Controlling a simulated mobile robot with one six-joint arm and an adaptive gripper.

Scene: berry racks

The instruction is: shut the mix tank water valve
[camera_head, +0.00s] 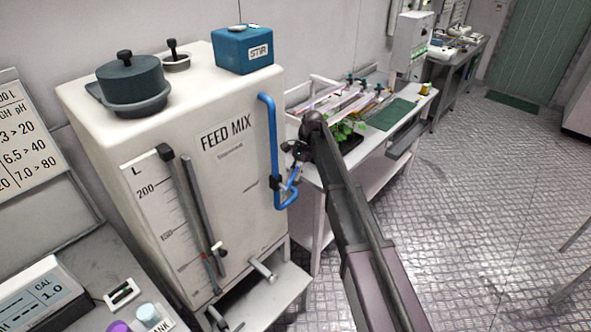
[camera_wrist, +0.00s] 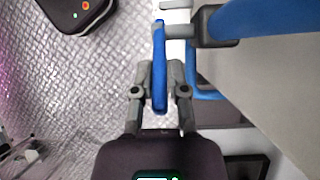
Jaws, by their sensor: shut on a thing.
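The mix tank (camera_head: 228,168) is a cream box marked FEED MIX, at the left in the head view. A blue water pipe (camera_head: 270,130) runs down its right side to a dark valve body (camera_head: 276,183). The valve body also shows in the wrist view (camera_wrist: 216,24), with a grey stem leading to a blue lever handle (camera_wrist: 159,45). My gripper (camera_head: 296,158) is beside the pipe, near the valve. In the wrist view my gripper (camera_wrist: 160,75) is shut on the blue handle, one finger on each side. The head view shows the handle only small, below my gripper.
A white bench (camera_head: 345,165) with trays and seedlings stands behind my arm. A blue STIR box (camera_head: 243,50) and a dark lid (camera_head: 133,85) sit on the tank. A side desk (camera_head: 75,265) with a meter is at lower left. The patterned floor (camera_head: 490,190) at right is clear.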

